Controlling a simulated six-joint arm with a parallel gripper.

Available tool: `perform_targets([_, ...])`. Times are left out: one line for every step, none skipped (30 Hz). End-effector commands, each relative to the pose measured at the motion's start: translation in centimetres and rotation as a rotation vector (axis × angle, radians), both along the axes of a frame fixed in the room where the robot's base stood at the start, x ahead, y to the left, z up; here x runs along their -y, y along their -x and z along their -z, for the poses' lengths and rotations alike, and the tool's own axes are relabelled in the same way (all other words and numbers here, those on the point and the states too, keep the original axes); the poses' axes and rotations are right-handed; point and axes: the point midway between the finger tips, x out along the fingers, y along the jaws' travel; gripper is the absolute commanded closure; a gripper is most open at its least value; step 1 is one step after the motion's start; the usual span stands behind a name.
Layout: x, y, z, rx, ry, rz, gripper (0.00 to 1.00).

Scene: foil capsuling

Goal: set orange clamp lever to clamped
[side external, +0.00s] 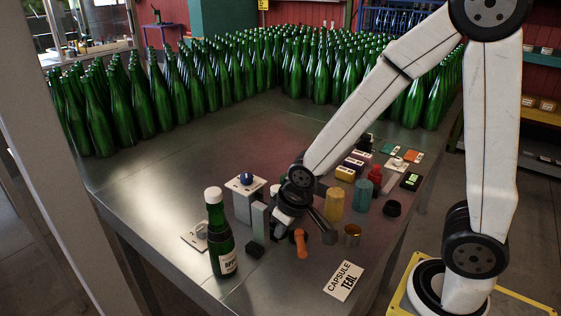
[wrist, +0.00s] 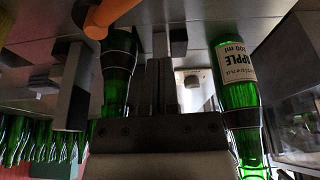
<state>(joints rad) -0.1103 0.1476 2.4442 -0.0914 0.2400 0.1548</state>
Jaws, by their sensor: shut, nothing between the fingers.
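The orange clamp lever (side external: 300,242) stands near the front of the metal table, just right of and below my gripper (side external: 283,218) in the side view. In the wrist view the lever (wrist: 108,14) crosses the top left, to the left of my gripper (wrist: 161,75). My fingers are together with nothing between them, and they appear apart from the lever. The arm's end partly hides the clamp's body in the side view, so I cannot tell the clamp's state.
A green bottle with a white top (side external: 220,240) stands at the front left. An orange cylinder (side external: 335,205), a blue-grey cylinder (side external: 361,195) and a gold cup (side external: 352,235) stand to the right. A capsule label card (side external: 343,281) lies in front. Many green bottles (side external: 190,85) fill the back.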

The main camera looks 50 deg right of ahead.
Motion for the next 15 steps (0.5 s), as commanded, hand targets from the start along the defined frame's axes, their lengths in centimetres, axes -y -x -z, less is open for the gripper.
perform_targets([0.0,0.1,-0.6,0.004,-0.001,0.0,1.0])
perform_targets([0.0,0.2,-0.8,0.003,-0.001,0.0,1.0])
perform_targets([0.0,0.3,-1.2,0.004,-0.001,0.0,1.0])
perform_targets([0.0,0.4,-1.4,0.005,-0.001,0.0,1.0])
perform_targets([0.0,0.5,-1.7,0.004,-0.001,0.0,1.0])
perform_targets([0.0,0.6,-2.1,0.004,-0.001,0.0,1.0])
perform_targets([0.0,0.7,-2.3,0.004,-0.001,0.0,1.0])
perform_targets([0.0,0.8,-2.6,0.004,-0.001,0.0,1.0])
perform_targets([0.0,0.9,-3.0,0.004,-0.001,0.0,1.0])
perform_targets([0.0,1.0,-3.2,0.004,-0.001,0.0,1.0])
perform_targets([0.0,1.1,-3.5,0.004,-0.001,0.0,1.0])
perform_targets([0.0,1.2,-3.8,0.003,-0.001,0.0,1.0])
perform_targets([0.0,1.3,-4.0,0.004,-0.001,0.0,1.0])
perform_targets([0.0,1.3,-4.3,0.003,-0.001,0.0,1.0])
perform_targets([0.0,1.4,-4.5,0.003,-0.001,0.0,1.0])
